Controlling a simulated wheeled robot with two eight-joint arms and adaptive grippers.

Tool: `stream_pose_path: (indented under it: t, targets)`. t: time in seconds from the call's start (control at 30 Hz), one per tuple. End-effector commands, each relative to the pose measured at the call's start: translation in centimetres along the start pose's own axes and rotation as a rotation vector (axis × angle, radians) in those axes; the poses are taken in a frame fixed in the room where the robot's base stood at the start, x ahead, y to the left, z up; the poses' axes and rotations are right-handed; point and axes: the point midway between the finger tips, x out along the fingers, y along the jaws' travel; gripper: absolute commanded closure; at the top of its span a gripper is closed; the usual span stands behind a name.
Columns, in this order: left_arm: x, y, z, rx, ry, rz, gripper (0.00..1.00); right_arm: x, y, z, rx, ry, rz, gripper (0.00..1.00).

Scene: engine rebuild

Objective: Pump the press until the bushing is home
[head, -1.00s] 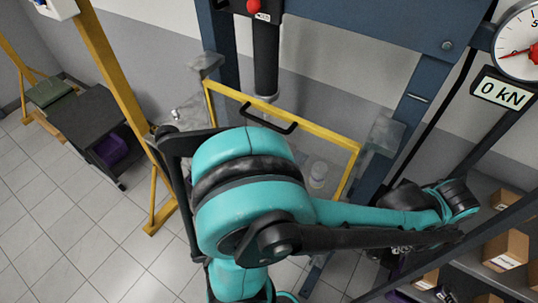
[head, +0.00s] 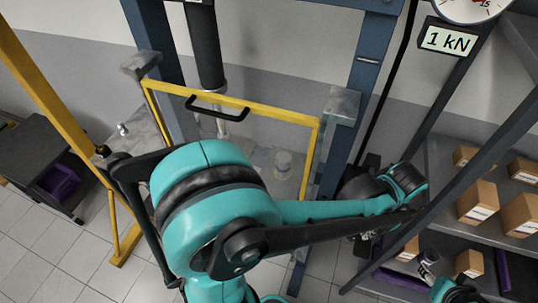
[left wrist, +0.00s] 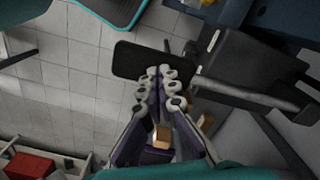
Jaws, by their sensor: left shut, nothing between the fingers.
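The blue press frame (head: 372,85) stands ahead with its dark ram (head: 205,45) pointing down behind a yellow-framed clear guard (head: 315,150). The readout (head: 449,40) says 1 kN. A small pale cylinder (head: 283,160) shows through the guard; I cannot tell whether it is the bushing. In the left wrist view, a grey lever (left wrist: 255,97) with a flat black end (left wrist: 140,62) runs from a dark pump-like block (left wrist: 255,68). My left gripper (left wrist: 160,76) is shut and empty, its fingertips overlapping the black end; contact is unclear.
Shelves with several cardboard boxes (head: 478,200) stand at the right, behind a dark slanted post (head: 450,180). A yellow post (head: 45,75) and a dark cart (head: 35,160) are at the left. Tiled floor (head: 60,250) is clear at lower left.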

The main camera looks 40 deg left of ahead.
Motion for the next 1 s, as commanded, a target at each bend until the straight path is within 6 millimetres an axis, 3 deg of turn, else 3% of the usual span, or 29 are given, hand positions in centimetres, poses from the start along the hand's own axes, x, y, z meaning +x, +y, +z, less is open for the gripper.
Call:
stream_pose_path:
  t: [0.03, 0.7, 0.87, 1.0]
  targets:
    - [1.0, 0.0, 0.0, 0.0, 0.0, -0.001, 1.0, 0.7, 0.0, 0.5, 0.0, 0.0, 0.0, 0.49]
    - [8.4, 0.0, 0.0, 0.0, 0.0, 0.0, 1.0, 5.7, 0.0, 4.1, 0.0, 0.0, 0.0, 0.49]
    - [7.1, 0.0, 0.0, 0.0, 0.0, 0.0, 1.0, 4.8, 0.0, 3.4, 0.0, 0.0, 0.0, 0.49]
    - [4.5, 0.0, 0.0, 0.0, 0.0, 0.0, 1.0, 3.0, 0.0, 2.1, 0.0, 0.0, 0.0, 0.49]
